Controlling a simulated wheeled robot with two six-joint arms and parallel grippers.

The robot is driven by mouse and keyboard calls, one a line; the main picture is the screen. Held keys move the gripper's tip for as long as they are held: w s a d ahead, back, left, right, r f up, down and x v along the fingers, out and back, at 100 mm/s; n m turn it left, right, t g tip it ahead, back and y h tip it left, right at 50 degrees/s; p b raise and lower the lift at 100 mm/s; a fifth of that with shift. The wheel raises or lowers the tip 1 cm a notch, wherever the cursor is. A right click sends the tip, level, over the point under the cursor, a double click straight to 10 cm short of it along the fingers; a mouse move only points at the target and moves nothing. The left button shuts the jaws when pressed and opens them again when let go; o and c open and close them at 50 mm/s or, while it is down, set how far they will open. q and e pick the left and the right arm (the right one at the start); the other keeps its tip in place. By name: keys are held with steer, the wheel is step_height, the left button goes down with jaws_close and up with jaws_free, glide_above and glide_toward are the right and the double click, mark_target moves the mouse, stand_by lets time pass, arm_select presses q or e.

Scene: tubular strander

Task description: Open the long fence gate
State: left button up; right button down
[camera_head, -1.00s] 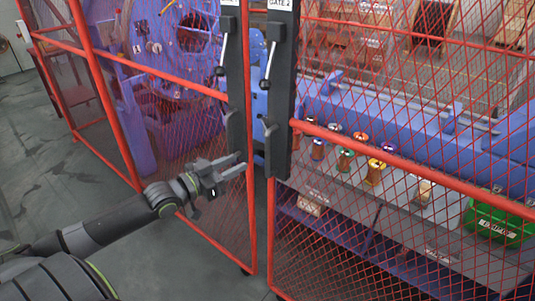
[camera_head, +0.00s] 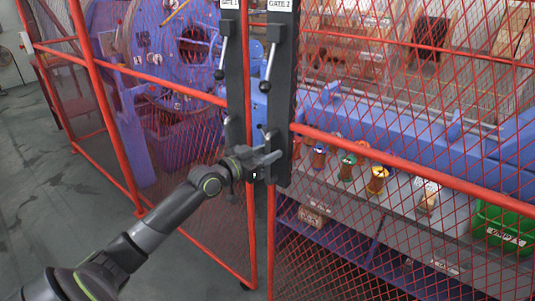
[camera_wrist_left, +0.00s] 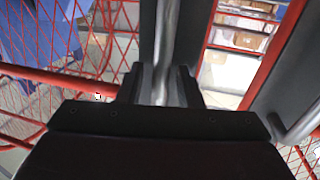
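The fence gates stand side by side, with red frames, mesh and dark upright posts. The left post (camera_head: 235,75) is labelled GATE 1 and the right post (camera_head: 281,80) GATE 2. Each has a latch lever with a black knob, and a silver pull handle lower down. My left gripper (camera_head: 268,159) is at the lower part of the GATE 2 post, by its pull handle (camera_head: 264,134). In the left wrist view a silver handle bar (camera_wrist_left: 169,35) runs between its fingers (camera_wrist_left: 160,86). Whether they press on it is unclear. My right gripper is not in view.
Behind the mesh are a blue machine (camera_head: 150,95), a bench with several spools (camera_head: 377,180) and a green bin (camera_head: 500,228). A narrow gap separates the posts. Grey floor (camera_head: 45,190) is free at the left.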

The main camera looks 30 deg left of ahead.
arm_select(q)
jaws_close()
stand_by(0.4)
